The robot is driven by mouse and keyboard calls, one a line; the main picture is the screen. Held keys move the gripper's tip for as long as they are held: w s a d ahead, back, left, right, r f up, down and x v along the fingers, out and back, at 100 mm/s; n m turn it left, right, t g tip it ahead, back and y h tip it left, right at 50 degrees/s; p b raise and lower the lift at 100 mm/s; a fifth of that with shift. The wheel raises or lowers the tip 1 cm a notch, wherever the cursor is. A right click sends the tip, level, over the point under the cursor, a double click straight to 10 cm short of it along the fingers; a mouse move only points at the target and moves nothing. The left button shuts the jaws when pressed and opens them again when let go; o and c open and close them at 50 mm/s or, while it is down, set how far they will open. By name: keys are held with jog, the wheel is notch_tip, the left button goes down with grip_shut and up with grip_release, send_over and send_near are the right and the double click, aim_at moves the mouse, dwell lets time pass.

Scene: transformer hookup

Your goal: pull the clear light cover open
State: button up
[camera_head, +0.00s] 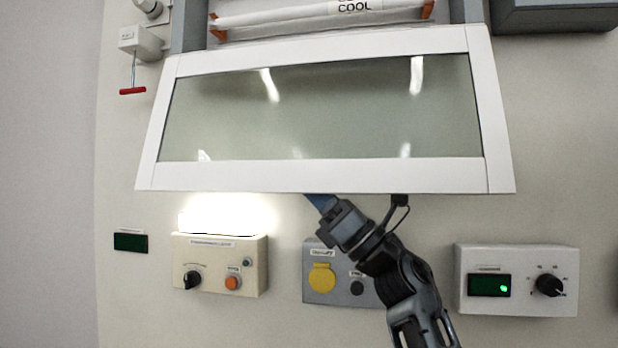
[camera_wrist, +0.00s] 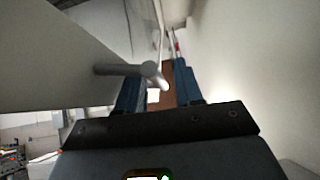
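The clear light cover (camera_head: 320,110) is a glass panel in a white frame. It stands out from the wall at a tilt, its wider lower edge nearer to me. My gripper (camera_head: 318,202) reaches up from below, and its blue fingers pass behind the cover's lower edge, which hides their tips. In the wrist view my gripper (camera_wrist: 160,72) has its two blue fingers apart. A grey rod-shaped handle (camera_wrist: 122,69) sticks out from a pale panel at left (camera_wrist: 55,60) and crosses in front of the left finger. I cannot tell whether it touches the fingers.
A lamp tube labelled COOL (camera_head: 320,12) shows above the cover. A red pull handle (camera_head: 132,91) hangs at upper left. Below are a beige control box (camera_head: 220,264), a grey box with a yellow cap (camera_head: 322,277) and a white dial box (camera_head: 517,280). A bright glow (camera_head: 228,213) lies on the wall.

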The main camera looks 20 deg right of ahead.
jog(key=shift+w+a+r, duration=0.1)
jog(key=shift+a, duration=0.05)
grip_shut()
dwell(0.5)
